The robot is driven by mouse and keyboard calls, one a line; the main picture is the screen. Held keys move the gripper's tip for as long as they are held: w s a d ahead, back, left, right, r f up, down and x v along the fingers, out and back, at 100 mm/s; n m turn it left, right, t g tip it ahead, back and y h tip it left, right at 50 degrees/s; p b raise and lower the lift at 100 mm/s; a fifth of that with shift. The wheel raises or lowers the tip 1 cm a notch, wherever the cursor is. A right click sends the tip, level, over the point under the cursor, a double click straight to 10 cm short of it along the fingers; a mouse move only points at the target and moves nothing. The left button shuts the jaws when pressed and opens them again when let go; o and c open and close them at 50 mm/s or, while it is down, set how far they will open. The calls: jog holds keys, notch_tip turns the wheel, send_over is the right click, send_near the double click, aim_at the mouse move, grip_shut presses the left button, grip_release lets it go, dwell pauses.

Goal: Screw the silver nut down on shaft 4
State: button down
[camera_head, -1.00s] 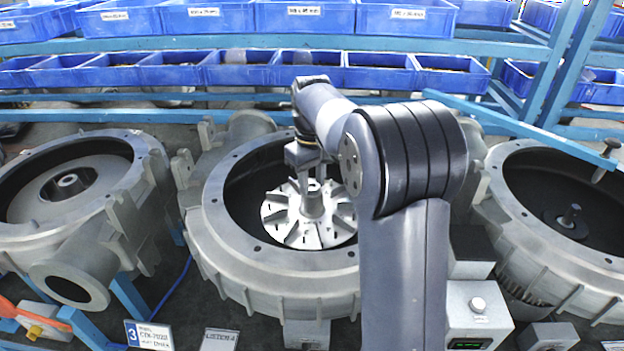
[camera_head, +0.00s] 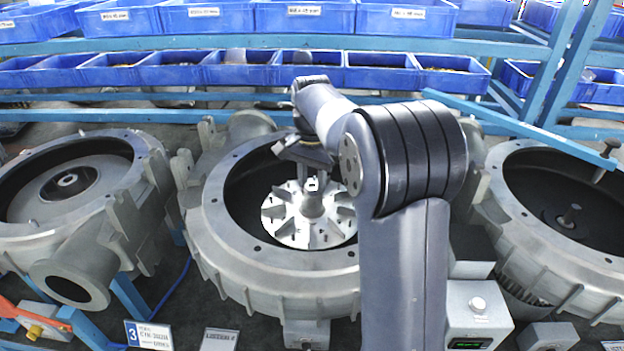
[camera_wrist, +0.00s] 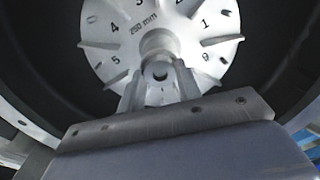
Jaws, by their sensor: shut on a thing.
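The silver nut (camera_wrist: 160,72) sits at the hub of the finned silver impeller (camera_wrist: 112,52), on the end of the shaft. In the wrist view, my gripper (camera_wrist: 158,82) has one finger on each side of the nut and is shut on it. In the head view, my gripper (camera_head: 313,183) reaches down over the hub of the impeller (camera_head: 290,228), inside the middle grey housing (camera_head: 225,275). The nut is too small there to make out clearly, and its height on the shaft cannot be told.
A left housing (camera_head: 25,235) holds a grey impeller. A right housing (camera_head: 575,265) has a bare upright shaft (camera_head: 570,214). A control box (camera_head: 480,312) stands in front. Blue bins (camera_head: 305,15) line the back shelves. The middle housing's rim surrounds my gripper.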

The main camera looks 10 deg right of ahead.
jog(key=m, duration=0.4)
jog(key=shift+m, duration=0.3)
jog(key=m, duration=0.3)
jog(key=shift+m, duration=0.3)
jog(key=c, duration=1.3)
grip_release()
